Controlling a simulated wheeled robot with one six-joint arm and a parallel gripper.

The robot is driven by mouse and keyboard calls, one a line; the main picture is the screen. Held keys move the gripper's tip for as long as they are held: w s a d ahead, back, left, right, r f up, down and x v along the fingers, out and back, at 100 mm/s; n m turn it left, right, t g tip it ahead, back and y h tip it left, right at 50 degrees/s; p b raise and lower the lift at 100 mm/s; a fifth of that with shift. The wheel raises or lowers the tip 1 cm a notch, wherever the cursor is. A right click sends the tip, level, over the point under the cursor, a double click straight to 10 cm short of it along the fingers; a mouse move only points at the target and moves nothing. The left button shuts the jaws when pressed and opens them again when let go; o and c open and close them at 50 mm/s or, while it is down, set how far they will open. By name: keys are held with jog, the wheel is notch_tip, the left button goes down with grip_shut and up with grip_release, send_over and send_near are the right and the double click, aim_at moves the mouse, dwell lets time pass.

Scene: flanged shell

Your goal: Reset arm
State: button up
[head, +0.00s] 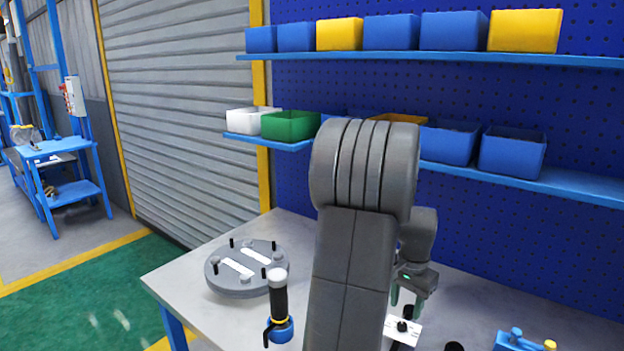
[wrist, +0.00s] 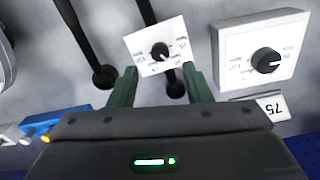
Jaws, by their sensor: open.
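My arm rises across the middle of the head view, with my gripper (head: 405,298) low over the workbench (head: 195,290), partly hidden behind the arm. In the wrist view my gripper (wrist: 160,88) has its two green fingers apart. A small white dial plate with a black knob (wrist: 158,45) shows just beyond and between the fingertips; I cannot tell whether they touch it. It also shows below the gripper in the head view (head: 402,328). The round grey flanged shell (head: 232,284), with upright black pins and white strips on top, lies on the bench left of my arm.
A black-handled tool with a blue base (head: 280,310) stands in front of the shell. A larger white dial box (wrist: 238,50) is right of the fingers. A blue item (head: 512,342) is at lower right. Shelves with bins (head: 513,152) line the back wall. Bench between shell and wall is clear.

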aim_at(402, 324)
notch_tip(402, 324, down, 6)
jog(key=shift+r, duration=0.15)
dwell(0.4)
notch_tip(402, 324, up, 14)
notch_tip(402, 324, down, 14)
jog(key=shift+r, duration=0.1)
jog(key=n, duration=0.6)
jog(key=n+p, duration=0.1)
jog(key=n, duration=0.4)
jog(key=shift+n, duration=0.3)
notch_tip(402, 324, up, 9)
jog(key=shift+f, duration=0.2)
